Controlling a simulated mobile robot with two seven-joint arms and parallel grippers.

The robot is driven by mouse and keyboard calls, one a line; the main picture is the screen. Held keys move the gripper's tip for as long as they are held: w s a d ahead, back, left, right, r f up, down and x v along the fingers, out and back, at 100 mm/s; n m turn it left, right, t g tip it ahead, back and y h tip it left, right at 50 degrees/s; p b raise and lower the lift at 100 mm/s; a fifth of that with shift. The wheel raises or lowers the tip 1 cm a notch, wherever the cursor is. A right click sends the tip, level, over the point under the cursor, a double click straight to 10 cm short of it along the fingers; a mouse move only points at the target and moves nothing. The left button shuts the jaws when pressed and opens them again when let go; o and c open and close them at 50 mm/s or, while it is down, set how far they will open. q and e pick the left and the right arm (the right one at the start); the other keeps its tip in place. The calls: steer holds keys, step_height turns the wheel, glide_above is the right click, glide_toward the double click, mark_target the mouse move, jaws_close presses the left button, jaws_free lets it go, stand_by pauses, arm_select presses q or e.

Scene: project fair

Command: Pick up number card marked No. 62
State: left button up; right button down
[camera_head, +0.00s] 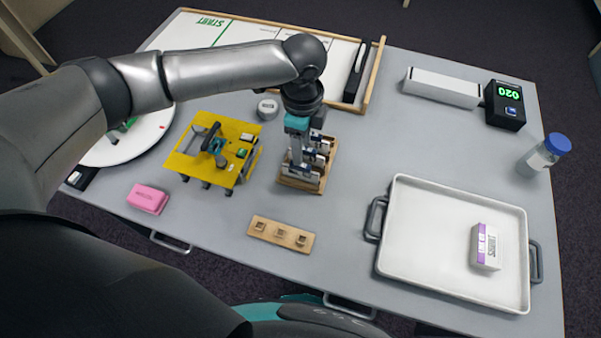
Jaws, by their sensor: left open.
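A small wooden rack (302,186) stands near the middle of the table and holds several upright cards (318,158) in rows. Their printing is too small to read, so I cannot tell which one is No. 62. My left gripper (297,160) points down over the rack, with its fingers open among or just in front of the cards. The gripper and its wrist hide part of the rack and its left side. My right gripper is not in view.
A yellow platform (186,165) with a small mechanism stands left of the rack. A wooden block with holes (281,234) lies in front. A white tray (400,235) holding a small box (487,247) is at right. A pink block (147,198) lies at left.

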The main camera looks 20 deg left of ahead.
mark_target(300, 174)
arm_select(q)
steer(key=f+b, duration=0.1)
steer(key=f, duration=0.6)
steer(key=shift+s+a+f+b, duration=0.1)
steer(key=shift+s+f+b, duration=0.1)
steer(key=shift+f+b, duration=0.15)
steer(key=shift+r, duration=0.1)
jaws_close()
